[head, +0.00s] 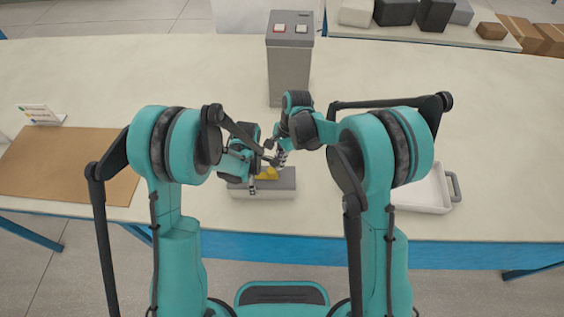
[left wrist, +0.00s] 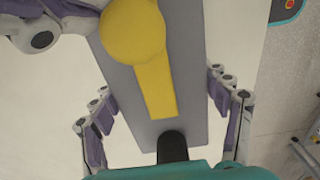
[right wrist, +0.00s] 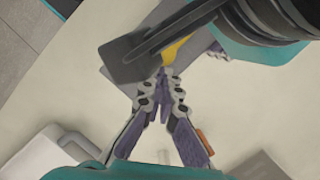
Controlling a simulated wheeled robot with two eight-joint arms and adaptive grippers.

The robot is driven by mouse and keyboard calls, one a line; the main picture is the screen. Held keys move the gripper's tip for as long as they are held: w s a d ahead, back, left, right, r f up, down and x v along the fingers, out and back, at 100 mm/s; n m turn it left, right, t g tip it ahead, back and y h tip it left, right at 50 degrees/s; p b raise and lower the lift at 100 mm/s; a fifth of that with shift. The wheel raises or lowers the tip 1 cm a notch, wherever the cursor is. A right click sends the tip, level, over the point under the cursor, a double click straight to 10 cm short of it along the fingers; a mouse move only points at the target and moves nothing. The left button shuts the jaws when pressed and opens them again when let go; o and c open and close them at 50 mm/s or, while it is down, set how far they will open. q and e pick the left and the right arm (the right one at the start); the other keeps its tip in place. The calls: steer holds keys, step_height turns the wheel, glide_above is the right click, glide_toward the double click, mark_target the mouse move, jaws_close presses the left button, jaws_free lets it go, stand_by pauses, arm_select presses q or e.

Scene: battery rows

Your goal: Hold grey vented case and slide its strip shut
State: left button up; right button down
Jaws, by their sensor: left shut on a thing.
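The grey case (head: 285,184) lies near the table's front edge in the head view. It fills the middle of the left wrist view (left wrist: 192,125), with a yellow strip (left wrist: 155,92) along its top and a round yellow knob (left wrist: 132,30) at one end. My left gripper (left wrist: 165,115) has a finger along each long side of the case and is shut on it. My right gripper (right wrist: 160,82) has its fingers drawn together, with nothing seen between them. In the left wrist view its fingertips are close beside the knob; contact is unclear. Vents are not visible.
A grey box with red and white buttons (head: 289,70) stands behind the grippers. A brown mat (head: 70,175) lies at left, with a small sign (head: 40,114) behind it. A white tray (head: 425,190) is at right. Boxes (head: 434,15) stand on another table behind.

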arm_select(q)
steer(key=shift+d, duration=0.1)
arm_select(e)
steer(key=w+d, duration=0.2)
steer(key=d, duration=0.1)
steer(key=shift+d, duration=0.1)
steer(key=v, duration=1)
arm_select(q)
steer(key=o, duration=1.6)
step_height(320, 180, up, 12)
